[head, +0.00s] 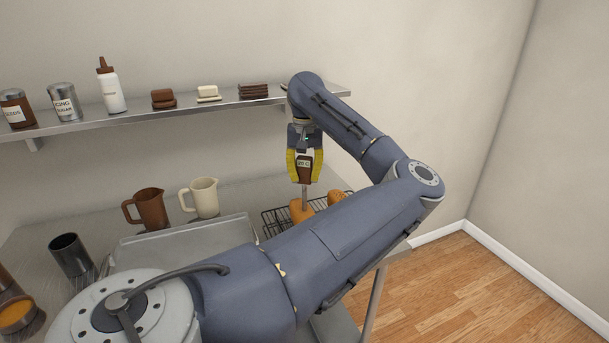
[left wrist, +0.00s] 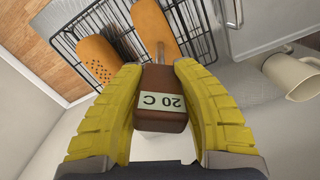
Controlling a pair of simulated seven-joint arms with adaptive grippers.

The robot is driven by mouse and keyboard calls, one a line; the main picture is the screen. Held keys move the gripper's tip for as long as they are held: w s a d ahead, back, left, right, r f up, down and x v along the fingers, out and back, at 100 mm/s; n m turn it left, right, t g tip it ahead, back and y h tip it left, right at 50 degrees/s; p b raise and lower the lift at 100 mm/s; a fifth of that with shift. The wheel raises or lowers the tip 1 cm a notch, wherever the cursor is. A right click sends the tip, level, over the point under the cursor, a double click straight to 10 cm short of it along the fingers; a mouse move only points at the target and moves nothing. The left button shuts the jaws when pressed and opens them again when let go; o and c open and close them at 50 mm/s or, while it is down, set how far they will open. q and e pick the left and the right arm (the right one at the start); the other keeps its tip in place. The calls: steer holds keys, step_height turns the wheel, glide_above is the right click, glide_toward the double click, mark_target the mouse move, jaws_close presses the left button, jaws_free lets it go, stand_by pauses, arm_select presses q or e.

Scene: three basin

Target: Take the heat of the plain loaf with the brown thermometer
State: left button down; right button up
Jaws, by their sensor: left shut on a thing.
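My left gripper (head: 304,166) is shut on the brown thermometer (head: 304,172), holding it upright above the wire rack. In the left wrist view the yellow fingers (left wrist: 160,100) press both sides of the brown thermometer body (left wrist: 162,80); its label reads 20 C. Its thin metal probe points down at the plain loaf (head: 297,212), a smooth orange-brown loaf also in the left wrist view (left wrist: 150,27). I cannot tell whether the tip touches or enters the crust. A loaf with dark dots (left wrist: 97,60) lies beside it. My right gripper is out of view.
Both loaves lie on a black wire rack (left wrist: 207,40). A cream mug (head: 204,198) and a brown mug (head: 151,209) stand left of it, behind a metal tray (head: 190,244). A wall shelf (head: 200,108) with jars, a bottle and stacked blocks runs behind.

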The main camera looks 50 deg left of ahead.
mark_target(304, 156)
arm_select(q)
steer(key=shift+r, duration=3.5)
